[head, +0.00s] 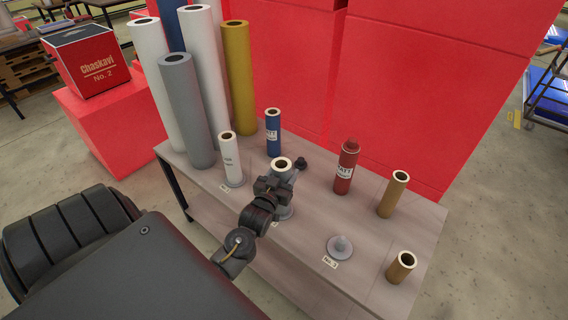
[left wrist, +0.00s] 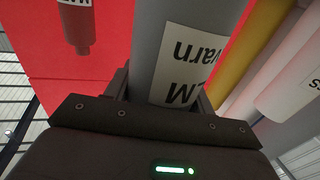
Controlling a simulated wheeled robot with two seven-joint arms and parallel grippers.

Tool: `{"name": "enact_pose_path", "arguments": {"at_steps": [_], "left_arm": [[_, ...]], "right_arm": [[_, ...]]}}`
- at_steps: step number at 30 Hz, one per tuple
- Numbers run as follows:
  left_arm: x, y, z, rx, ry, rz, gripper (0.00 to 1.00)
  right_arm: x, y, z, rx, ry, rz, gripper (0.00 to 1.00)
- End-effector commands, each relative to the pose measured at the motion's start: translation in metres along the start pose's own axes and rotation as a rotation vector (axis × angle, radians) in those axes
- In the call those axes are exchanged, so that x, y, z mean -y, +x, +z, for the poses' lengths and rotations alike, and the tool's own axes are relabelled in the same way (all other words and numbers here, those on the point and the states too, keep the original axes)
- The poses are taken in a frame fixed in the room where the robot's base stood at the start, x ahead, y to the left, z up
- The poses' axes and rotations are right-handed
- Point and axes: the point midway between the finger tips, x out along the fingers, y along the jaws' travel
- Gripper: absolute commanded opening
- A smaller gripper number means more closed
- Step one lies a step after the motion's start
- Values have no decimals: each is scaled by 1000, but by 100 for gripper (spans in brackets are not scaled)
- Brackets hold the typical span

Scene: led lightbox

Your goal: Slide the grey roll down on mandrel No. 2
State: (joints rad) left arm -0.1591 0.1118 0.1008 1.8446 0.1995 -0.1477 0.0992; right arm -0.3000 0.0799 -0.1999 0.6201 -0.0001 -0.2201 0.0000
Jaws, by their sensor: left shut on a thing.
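The grey roll (head: 281,172) stands about upright, its pale open top ring showing in the head view. My left gripper (head: 274,188) is shut on it. In the left wrist view the grey roll (left wrist: 150,45) rises between the jaws, with a white printed label facing the camera. A grey round base (head: 286,213) shows directly below the gripper, beside a small tag too small to read. The gripper hides the roll's lower part and the mandrel's peg, so I cannot tell how far down the roll sits. My right gripper is not in view.
A white roll (head: 230,158) stands on a base to the left. The bare No. 3 mandrel (head: 340,246) is at front right. A blue roll (head: 273,132), red bottle (head: 346,168) and brown tubes (head: 393,196) (head: 400,268) stand around. Tall tubes (head: 187,110) crowd the table's left end.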

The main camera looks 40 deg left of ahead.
Motion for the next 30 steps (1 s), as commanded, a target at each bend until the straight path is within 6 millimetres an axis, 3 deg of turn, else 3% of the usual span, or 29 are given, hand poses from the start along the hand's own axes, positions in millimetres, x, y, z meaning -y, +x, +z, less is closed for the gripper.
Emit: {"name": "enact_pose_path", "arguments": {"at_steps": [13,14,15,19,30], "left_arm": [[0,0,11,-2,0,0,0],[0,0,10,-2,0,0,57],[0,0,10,-2,0,0,62],[0,0,10,-1,0,0,79],[0,-5,11,4,0,0,80]], "right_arm": [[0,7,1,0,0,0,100],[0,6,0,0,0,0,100],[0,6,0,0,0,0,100],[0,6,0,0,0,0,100],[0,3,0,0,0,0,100]]}}
